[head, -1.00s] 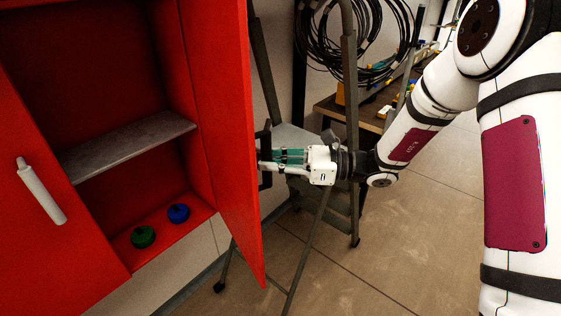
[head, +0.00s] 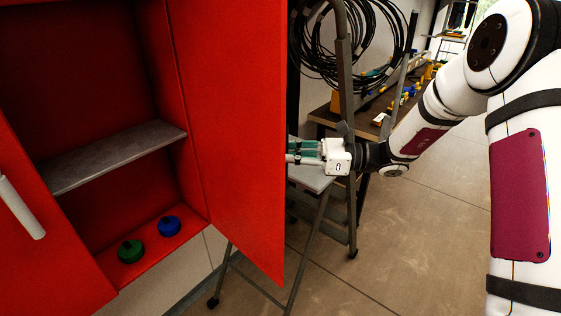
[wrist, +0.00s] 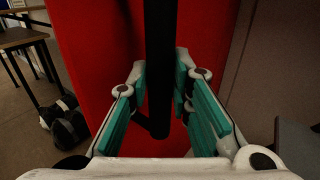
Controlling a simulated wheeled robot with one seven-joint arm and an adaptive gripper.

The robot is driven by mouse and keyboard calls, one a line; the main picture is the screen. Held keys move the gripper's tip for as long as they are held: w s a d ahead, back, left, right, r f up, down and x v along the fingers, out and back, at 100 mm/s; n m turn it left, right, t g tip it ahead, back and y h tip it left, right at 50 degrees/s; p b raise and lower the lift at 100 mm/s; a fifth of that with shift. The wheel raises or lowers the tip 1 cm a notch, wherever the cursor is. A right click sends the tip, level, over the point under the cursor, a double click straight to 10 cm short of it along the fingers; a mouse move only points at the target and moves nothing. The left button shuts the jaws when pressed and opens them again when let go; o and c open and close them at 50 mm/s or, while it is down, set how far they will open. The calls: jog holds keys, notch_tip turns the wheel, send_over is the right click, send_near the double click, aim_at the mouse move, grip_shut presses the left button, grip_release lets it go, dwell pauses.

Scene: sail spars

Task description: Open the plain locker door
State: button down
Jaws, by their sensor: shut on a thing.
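The red locker door (head: 235,120) stands swung open at the right of its locker, with its inner face toward the head camera. Its black bar handle (wrist: 160,60) is on the outer face and shows in the wrist view; the door panel hides it in the head view. My gripper (wrist: 160,85) has its green-padded fingers on both sides of the handle and is shut on it. In the head view my gripper (head: 303,153) is just beyond the door's free edge, its fingertips partly hidden by the door.
The open locker has a grey shelf (head: 115,157), with a green object (head: 130,251) and a blue object (head: 168,226) on its floor. A grey stepladder (head: 350,180) stands close behind my gripper. Floor at right is clear.

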jog(key=shift+w+d, duration=0.2)
dwell(0.3)
jog(key=shift+w+d+b, duration=0.4)
jog(key=shift+w, duration=0.2)
jog(key=c, duration=1.4)
grip_release()
jog(key=shift+o, duration=0.2)
